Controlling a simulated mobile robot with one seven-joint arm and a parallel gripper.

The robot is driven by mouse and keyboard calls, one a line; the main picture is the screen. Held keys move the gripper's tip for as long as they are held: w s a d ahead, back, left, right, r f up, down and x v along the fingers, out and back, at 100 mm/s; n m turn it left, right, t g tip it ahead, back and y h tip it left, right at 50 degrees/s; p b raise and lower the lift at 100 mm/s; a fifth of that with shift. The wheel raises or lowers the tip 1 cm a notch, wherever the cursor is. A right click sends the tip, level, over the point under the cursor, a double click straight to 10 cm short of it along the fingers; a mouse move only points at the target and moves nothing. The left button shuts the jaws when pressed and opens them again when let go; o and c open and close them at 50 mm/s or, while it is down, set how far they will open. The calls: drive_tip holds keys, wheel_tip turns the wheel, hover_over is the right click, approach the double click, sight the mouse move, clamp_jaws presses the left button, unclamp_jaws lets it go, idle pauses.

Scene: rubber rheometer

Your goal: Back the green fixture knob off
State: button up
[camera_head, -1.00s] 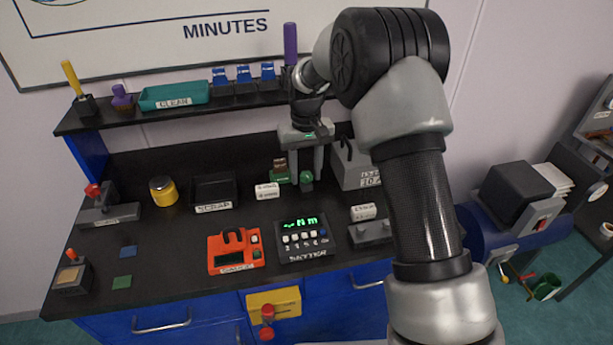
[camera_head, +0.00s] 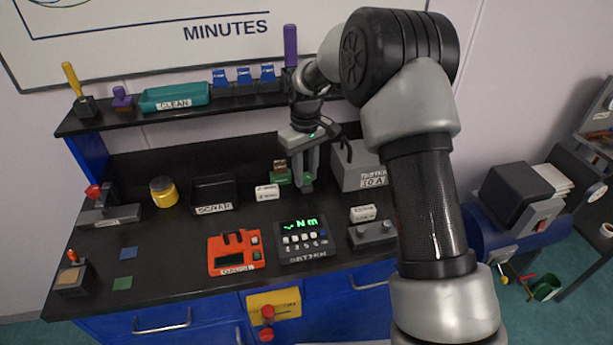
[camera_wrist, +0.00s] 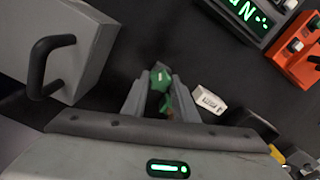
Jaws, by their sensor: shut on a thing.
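The green fixture knob (camera_head: 307,181) sits at the front of a small green fixture (camera_head: 281,173) with a brown top, at the back middle of the bench. My gripper (camera_head: 306,183) points down over it, with its two fingers on either side of the knob. In the wrist view the green knob (camera_wrist: 160,79) shows between the fingertips of my gripper (camera_wrist: 160,92), which are shut on it. Part of the fixture is hidden behind the fingers.
A grey box (camera_head: 358,168) with a handle stands close on the right. A small white labelled block (camera_head: 267,192) lies to the left. A black display unit (camera_head: 302,241) and an orange device (camera_head: 235,252) stand in front. The shelf (camera_head: 190,111) runs behind.

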drive_tip(key=n, duration=0.4)
drive_tip(key=shift+n+p, duration=0.3)
drive_tip(key=o, duration=0.6)
drive_tip(key=shift+n, duration=0.8)
drive_tip(key=o, duration=0.4)
